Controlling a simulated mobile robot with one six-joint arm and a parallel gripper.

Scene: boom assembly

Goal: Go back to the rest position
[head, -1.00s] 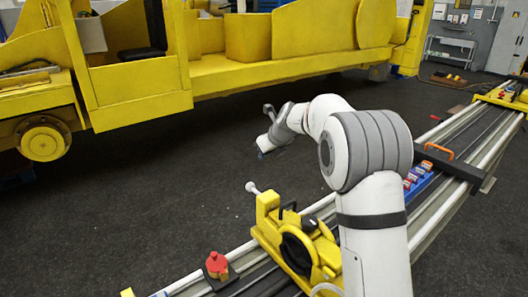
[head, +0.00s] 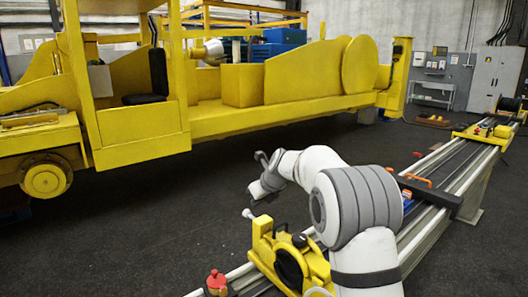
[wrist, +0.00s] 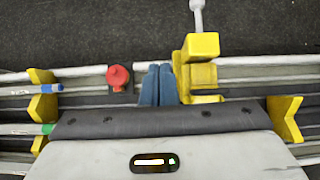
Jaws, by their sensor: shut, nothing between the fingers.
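My gripper (head: 257,193) hangs at the end of my raised arm, left of the arm's grey joint in the head view. In the wrist view its two blue fingers (wrist: 158,86) lie side by side, shut with nothing between them. Below them in that view are the rails, with a yellow clamp (wrist: 201,62) just right of the fingers and a red knob (wrist: 118,78) to the left. In the head view the yellow clamp (head: 263,245) and the red knob (head: 216,280) sit on the rail bench, and my arm hides part of the bench.
The long rail bench (head: 425,235) runs from bottom left to the far right. A large yellow machine (head: 225,120) stands behind, across open dark floor (head: 150,220). Yellow V-shaped blocks (wrist: 287,118) lie on the rails. Grey cabinets (head: 480,78) stand at the back.

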